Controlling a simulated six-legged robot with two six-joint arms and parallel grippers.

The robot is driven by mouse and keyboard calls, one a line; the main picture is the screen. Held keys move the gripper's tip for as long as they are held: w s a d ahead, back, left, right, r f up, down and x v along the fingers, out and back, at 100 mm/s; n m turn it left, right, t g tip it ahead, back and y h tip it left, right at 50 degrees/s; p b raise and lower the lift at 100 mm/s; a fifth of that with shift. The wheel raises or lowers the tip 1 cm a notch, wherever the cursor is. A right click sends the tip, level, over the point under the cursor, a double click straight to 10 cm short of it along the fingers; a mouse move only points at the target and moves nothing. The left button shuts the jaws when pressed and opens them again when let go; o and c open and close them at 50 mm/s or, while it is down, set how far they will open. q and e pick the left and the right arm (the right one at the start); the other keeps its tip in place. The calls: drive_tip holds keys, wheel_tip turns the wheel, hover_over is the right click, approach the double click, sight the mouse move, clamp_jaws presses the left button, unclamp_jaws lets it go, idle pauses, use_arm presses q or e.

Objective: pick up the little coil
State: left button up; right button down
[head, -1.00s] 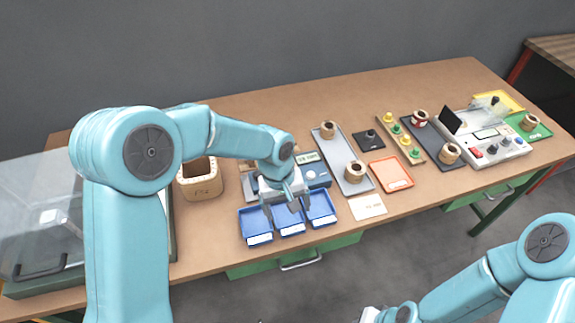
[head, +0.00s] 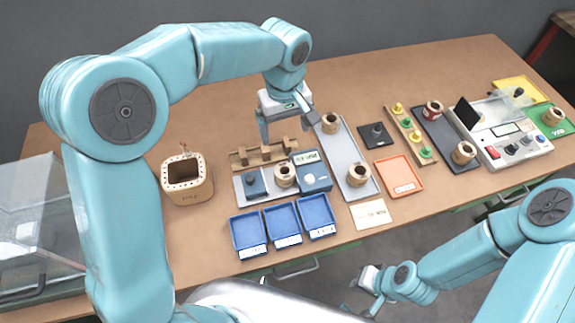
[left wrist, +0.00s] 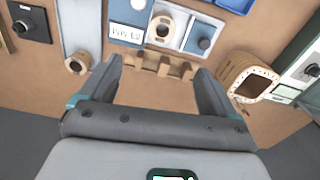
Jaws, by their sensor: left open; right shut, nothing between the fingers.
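Several tan coils stand on the bench, and I cannot tell for sure which is the little one. Two are on the long grey tray: one at its far end (head: 330,122), also in the left wrist view (left wrist: 77,64), and one at its near end (head: 360,175). Another coil (head: 285,175) sits beside the blue meter, also in the left wrist view (left wrist: 162,26). My left gripper (head: 289,124) is open and empty above the bench, behind the wooden notched rack (head: 262,156) and left of the far-end coil. My right gripper (head: 361,308) is shut and empty, low in front of the bench.
A dark tray (head: 440,133) holds two more coils; a green tray (head: 566,128) holds another. Blue bins (head: 283,224) line the front. A wooden box (head: 187,183) stands left, an orange tray (head: 400,177) right. Bare bench lies behind my left gripper.

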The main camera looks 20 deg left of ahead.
use_arm(q)
drive_tip(key=p, duration=0.1)
hover_over(285, 168)
drive_tip(key=s, duration=0.1)
wheel_tip(285, 168, down, 10)
drive_tip(key=f+p, duration=0.1)
drive_tip(key=f, duration=0.4)
drive_tip(key=shift+s+d+f+p, duration=0.1)
drive_tip(key=shift+s+d+p, duration=0.1)
drive_tip(key=shift+p, duration=0.15)
drive_tip(key=shift+a+f, duration=0.1)
drive_tip(key=shift+f, duration=0.35)
drive_tip(key=shift+c, duration=0.3)
drive_tip(key=shift+w+r, duration=0.1)
drive_tip(key=c, duration=1.3)
